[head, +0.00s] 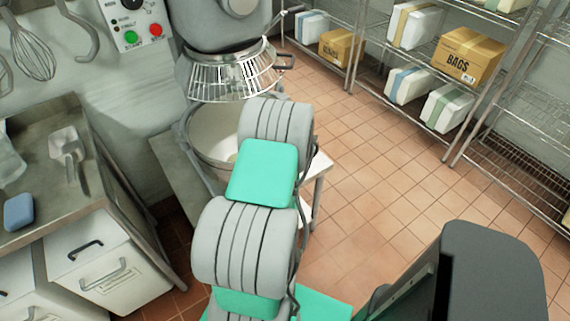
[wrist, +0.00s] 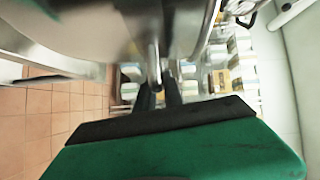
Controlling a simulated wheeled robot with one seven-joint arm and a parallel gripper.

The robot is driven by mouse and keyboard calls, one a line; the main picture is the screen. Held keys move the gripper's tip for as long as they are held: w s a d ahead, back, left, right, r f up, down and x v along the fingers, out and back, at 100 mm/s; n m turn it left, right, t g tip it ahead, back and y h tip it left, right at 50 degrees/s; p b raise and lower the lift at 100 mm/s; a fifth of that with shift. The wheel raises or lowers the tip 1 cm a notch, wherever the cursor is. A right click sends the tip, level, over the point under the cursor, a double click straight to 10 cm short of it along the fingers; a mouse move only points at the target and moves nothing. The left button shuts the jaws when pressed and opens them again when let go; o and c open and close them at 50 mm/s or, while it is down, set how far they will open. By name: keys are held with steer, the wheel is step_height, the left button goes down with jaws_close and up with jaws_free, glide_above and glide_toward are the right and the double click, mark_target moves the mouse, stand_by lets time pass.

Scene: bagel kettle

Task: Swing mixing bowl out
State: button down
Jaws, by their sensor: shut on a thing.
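The mixing bowl (head: 209,136) sits under the grey mixer (head: 222,22) in the head view, below the wire bowl guard (head: 232,76). My arm hides its right side. In the wrist view the large grey curved surface of the bowl (wrist: 85,22) fills the upper left, very close. My gripper (wrist: 158,90) is shut on a thin metal part at the bowl's side, seemingly its handle (wrist: 154,60). The fingers show dark and narrow there. In the head view my gripper is hidden behind my own arm.
A steel counter (head: 35,125) with a scoop (head: 67,148) and a blue sponge (head: 19,211) stands at left. Wire shelves (head: 452,75) with boxes and packages line the back right. The tiled floor (head: 385,190) between is clear. A whisk (head: 32,50) hangs on the wall.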

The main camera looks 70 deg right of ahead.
steer(key=shift+a+f, duration=0.1)
steer(key=shift+f, duration=0.1)
steer(key=c, duration=1.5)
jaws_free()
steer(key=shift+r, duration=0.1)
steer(key=shift+w, duration=0.1)
